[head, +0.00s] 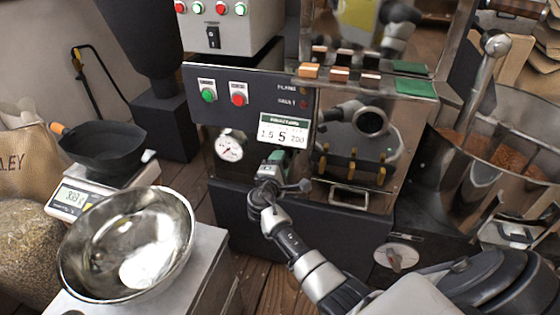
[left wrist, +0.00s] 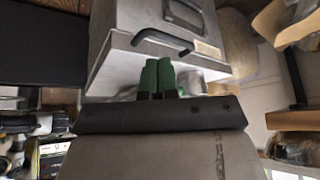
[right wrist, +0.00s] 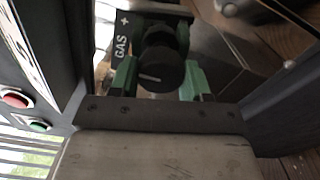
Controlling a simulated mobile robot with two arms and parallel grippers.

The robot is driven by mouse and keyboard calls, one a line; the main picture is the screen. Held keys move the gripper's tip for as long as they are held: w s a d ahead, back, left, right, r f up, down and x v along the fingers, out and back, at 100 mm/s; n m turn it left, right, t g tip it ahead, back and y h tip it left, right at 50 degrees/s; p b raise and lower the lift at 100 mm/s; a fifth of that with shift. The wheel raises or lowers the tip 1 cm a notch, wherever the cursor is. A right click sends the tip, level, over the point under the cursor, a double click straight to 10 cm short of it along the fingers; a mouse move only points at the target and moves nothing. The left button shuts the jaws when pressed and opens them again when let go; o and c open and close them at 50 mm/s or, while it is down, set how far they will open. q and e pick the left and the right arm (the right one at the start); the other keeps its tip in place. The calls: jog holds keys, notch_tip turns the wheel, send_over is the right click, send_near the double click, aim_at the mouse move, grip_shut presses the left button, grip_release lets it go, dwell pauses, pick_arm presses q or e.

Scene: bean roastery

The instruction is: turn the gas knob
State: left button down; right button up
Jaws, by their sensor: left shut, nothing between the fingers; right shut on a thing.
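The black gas knob (right wrist: 160,68) has a white mark on its face. It sits beside a dark plate (right wrist: 125,38) lettered "GAS +". My right gripper (right wrist: 162,80) is shut on the knob, with one green finger on each side. In the head view the right gripper (head: 270,172) is at the roaster's front panel, just below the display, and its hand hides the knob there. My left gripper (left wrist: 158,76) is shut and empty, its green fingers together in front of a grey box with a dark handle. The left gripper is out of the head view.
A steel bowl (head: 80,262) stands on a low table at left, near a scale (head: 70,199). The cooling drum (head: 535,160) is at right.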

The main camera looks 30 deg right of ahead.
pick_arm(q)
jog(key=shift+s+a+f+g, duration=0.15)
jog(key=shift+s+a+g, duration=0.05)
jog(key=shift+s+g, duration=0.35)
pick_arm(e)
jog(key=shift+n, duration=0.3)
jog(key=o, duration=0.9)
jog(key=shift+w, duration=0.1)
jog(key=shift+a, duration=0.1)
